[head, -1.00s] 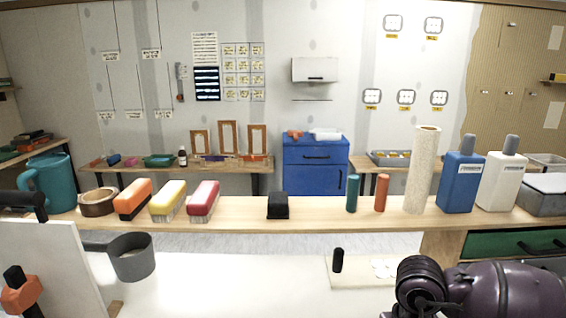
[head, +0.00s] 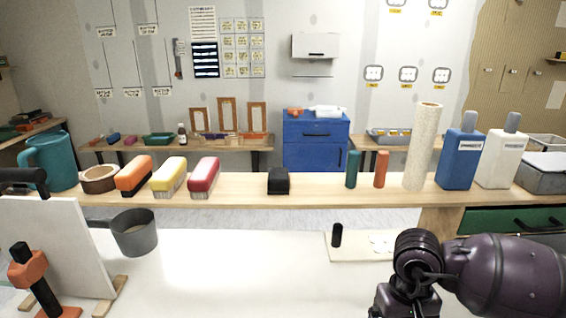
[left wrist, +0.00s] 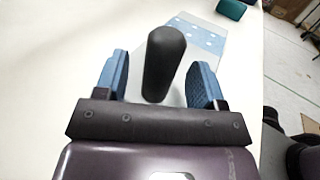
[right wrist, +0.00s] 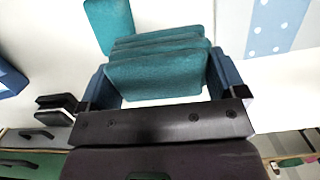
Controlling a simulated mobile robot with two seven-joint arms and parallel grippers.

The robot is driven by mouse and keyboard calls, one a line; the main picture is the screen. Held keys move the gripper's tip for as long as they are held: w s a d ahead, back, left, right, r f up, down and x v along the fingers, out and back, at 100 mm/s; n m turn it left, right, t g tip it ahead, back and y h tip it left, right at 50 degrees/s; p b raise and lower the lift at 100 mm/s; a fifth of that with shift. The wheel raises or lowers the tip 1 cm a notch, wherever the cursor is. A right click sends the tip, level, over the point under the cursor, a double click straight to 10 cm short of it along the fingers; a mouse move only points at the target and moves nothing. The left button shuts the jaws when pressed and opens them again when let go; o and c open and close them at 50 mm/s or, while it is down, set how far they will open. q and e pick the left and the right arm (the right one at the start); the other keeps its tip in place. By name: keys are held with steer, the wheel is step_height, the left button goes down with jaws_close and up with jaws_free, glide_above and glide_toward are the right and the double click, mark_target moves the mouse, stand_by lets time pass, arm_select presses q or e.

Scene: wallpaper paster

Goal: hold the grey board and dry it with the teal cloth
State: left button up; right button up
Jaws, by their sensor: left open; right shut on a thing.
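The teal cloth (right wrist: 158,70) is folded in layers between the fingers of my right gripper (right wrist: 160,85), which is shut on it. My left gripper (left wrist: 160,82) is open, with an upright black handle (left wrist: 164,65) between its fingers and a gap on each side. A pale grey-blue panel with white dots (left wrist: 197,38) lies just beyond the handle; a dotted blue panel also shows in the right wrist view (right wrist: 275,25). I cannot tell for certain which surface is the grey board. Neither gripper's fingertips show in the head view.
A pale upright board (head: 60,235) with an orange clamp (head: 28,268) and a grey pot (head: 134,234) stand at left. A beige board (head: 350,252) lies on the white table. Brushes and bottles line the wooden shelf (head: 320,190). Another teal piece (right wrist: 108,24) lies beyond the held cloth.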

arm_select(q)
steer(key=shift+w+d, duration=0.1)
steer(key=shift+d, duration=0.05)
stand_by(0.5)
steer(key=shift+x, duration=0.75)
jaws_close()
stand_by(0.7)
